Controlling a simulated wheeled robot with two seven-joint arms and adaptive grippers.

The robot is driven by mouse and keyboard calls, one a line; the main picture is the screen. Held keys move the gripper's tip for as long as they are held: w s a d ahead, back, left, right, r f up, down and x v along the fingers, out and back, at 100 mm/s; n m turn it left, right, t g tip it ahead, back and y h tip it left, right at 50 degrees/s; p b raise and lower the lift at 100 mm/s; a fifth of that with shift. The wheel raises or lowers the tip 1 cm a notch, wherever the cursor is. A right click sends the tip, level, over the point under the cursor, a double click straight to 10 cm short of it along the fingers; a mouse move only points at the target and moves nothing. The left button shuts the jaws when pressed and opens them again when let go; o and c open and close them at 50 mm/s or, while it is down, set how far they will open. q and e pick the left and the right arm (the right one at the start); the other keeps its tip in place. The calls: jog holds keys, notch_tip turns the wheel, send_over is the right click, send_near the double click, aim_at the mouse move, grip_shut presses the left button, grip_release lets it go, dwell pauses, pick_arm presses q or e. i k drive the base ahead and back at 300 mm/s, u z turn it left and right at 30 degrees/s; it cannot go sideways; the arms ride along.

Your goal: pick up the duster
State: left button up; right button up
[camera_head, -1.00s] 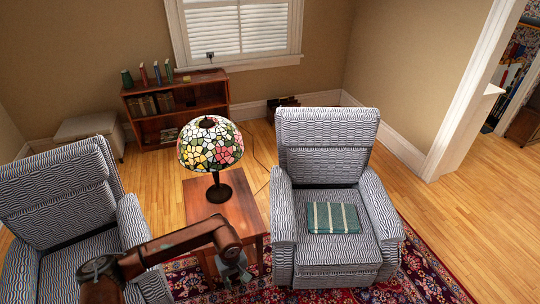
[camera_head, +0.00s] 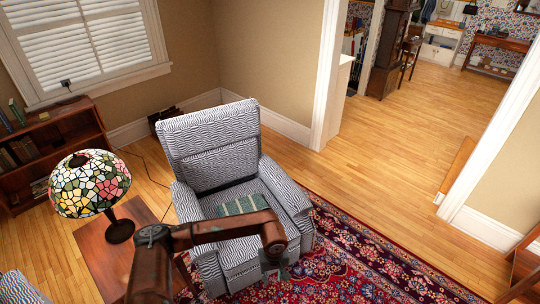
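I cannot make out a duster anywhere in the head view. My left arm comes in from the bottom left and bends across the front of the patterned armchair (camera_head: 215,140). My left gripper (camera_head: 275,270) hangs down at the arm's end, over the chair's front right edge and the red rug in the picture. It is small and dark, and I cannot tell whether its fingers are apart. I see nothing clearly held in it. My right gripper is not in view.
A stained-glass lamp (camera_head: 90,185) stands on a wooden side table (camera_head: 100,252). A bookcase (camera_head: 55,140) is at left. Bare floor (camera_head: 400,150) leads through a wide opening to a room with a tall clock (camera_head: 390,50).

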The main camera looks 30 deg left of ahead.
aim_at(44, 116)
jog(key=i, duration=5.05)
jog(key=u, duration=2.4)
jog(key=i, duration=3.2)
jog(key=u, duration=0.8)
jog(key=i, duration=0.15)
jog(key=u, duration=0.5)
